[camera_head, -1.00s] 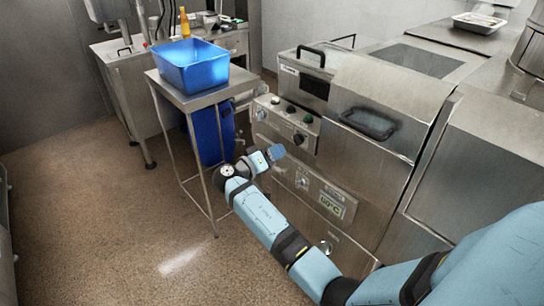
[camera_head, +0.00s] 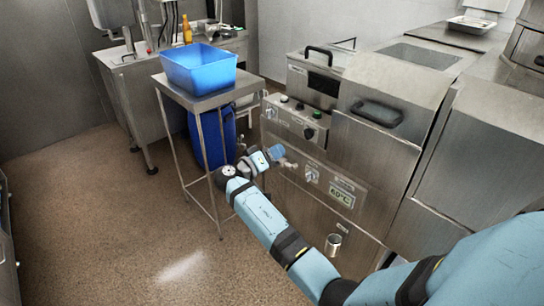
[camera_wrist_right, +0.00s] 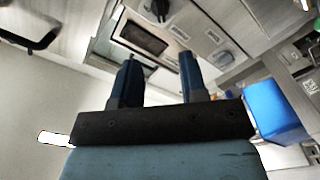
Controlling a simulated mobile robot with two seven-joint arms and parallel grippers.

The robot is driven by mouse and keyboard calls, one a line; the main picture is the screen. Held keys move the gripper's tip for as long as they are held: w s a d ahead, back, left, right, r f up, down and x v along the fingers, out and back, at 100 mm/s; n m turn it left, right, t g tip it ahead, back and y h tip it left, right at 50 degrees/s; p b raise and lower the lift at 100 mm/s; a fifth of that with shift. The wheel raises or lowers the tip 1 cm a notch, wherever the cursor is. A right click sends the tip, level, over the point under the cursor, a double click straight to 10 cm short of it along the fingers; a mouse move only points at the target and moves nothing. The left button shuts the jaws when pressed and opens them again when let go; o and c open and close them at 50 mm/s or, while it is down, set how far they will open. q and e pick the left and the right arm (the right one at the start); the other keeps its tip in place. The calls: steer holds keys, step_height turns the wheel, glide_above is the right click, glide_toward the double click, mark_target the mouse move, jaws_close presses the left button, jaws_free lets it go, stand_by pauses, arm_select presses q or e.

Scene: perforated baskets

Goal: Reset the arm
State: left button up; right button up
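My right arm reaches in from the lower right in the head view. Its gripper (camera_head: 286,159) is in front of the steel appliance's control panel (camera_head: 290,122); contact cannot be made out there. In the right wrist view the gripper (camera_wrist_right: 160,76) has its two dark blue fingers apart, with nothing between them. The control panel also shows beyond the fingers in that view. My left gripper is not in view.
A blue basket (camera_head: 199,68) stands on a small steel table (camera_head: 207,100), left of my right gripper. A blue barrel (camera_head: 212,137) is under it. Steel appliances fill the right side. An orange bottle (camera_head: 187,29) stands at the back. The brown floor (camera_head: 95,220) at left is clear.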

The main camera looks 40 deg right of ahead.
steer(key=shift+a, duration=0.15)
stand_by(0.6)
steer(key=s+a+f+n+t+y+p, duration=0.2)
steer(key=s+a+f+n+t+y, duration=0.3)
steer(key=f, duration=0.3)
steer(key=s+a+f+n+t+y+p, duration=0.25)
steer(key=s+a+f+n+y, duration=0.3)
steer(key=f, duration=0.35)
steer(key=s+a+r+t+y+p, duration=0.1)
steer(key=s+a+y, duration=0.4)
steer(key=s, duration=0.5)
steer(key=s+a+r+t+y+p, duration=0.1)
steer(key=s+a+y+p, duration=0.2)
steer(key=s+a, duration=0.6)
steer(key=s+y, duration=0.1)
steer(key=y, duration=0.1)
steer(key=shift+r+y, duration=0.25)
steer(key=shift+y, duration=0.1)
steer(key=shift+w, duration=0.1)
